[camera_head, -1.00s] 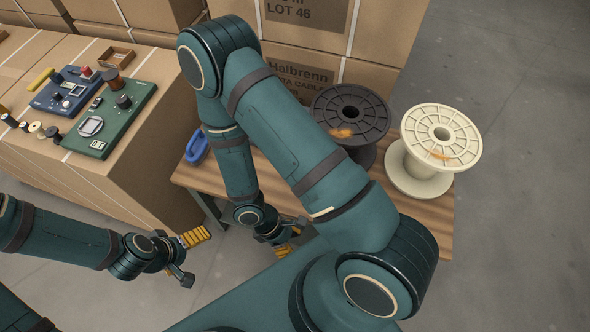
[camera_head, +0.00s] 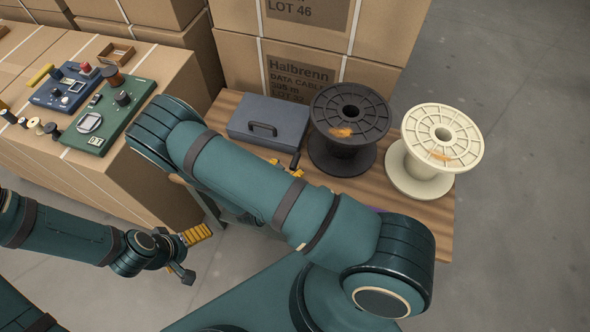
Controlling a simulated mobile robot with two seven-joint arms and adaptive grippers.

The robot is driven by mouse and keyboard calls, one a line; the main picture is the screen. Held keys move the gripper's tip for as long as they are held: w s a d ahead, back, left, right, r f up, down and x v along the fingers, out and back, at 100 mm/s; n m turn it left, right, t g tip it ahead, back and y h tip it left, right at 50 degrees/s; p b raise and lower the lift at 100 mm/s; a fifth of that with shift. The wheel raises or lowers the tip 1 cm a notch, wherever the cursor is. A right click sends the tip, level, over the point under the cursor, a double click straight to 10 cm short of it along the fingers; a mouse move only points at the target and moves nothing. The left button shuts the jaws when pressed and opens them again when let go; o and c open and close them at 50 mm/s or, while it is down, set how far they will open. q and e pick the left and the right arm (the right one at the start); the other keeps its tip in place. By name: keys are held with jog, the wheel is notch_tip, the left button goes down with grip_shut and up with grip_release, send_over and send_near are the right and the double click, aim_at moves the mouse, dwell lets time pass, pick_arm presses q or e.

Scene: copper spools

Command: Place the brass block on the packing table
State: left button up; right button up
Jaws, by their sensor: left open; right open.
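The table (camera_head: 432,218) is wooden-topped and stands at centre right, partly covered by my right arm. I cannot make out a brass block in this view; it may be hidden behind my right arm. My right gripper (camera_head: 286,168) is open, mostly hidden behind its own arm, over the table in front of the grey-blue box. Its yellow pads and a dark finger show past the arm's upper edge. My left gripper (camera_head: 190,254) is open and empty over the floor, left of the table.
A grey-blue box with a handle (camera_head: 268,119), a black spool (camera_head: 350,127) and a cream spool (camera_head: 435,150) stand on the table. Cartons (camera_head: 335,60) rise behind it. Green (camera_head: 109,116) and blue (camera_head: 65,88) control panels lie on cartons at left. Floor at right is clear.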

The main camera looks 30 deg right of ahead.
aim_at(297, 159)
jog(key=shift+s+b+x, duration=0.2)
jog(key=shift+b+x, duration=0.35)
jog(key=shift+x, duration=2.65)
jog(key=shift+d, duration=0.1)
grip_shut()
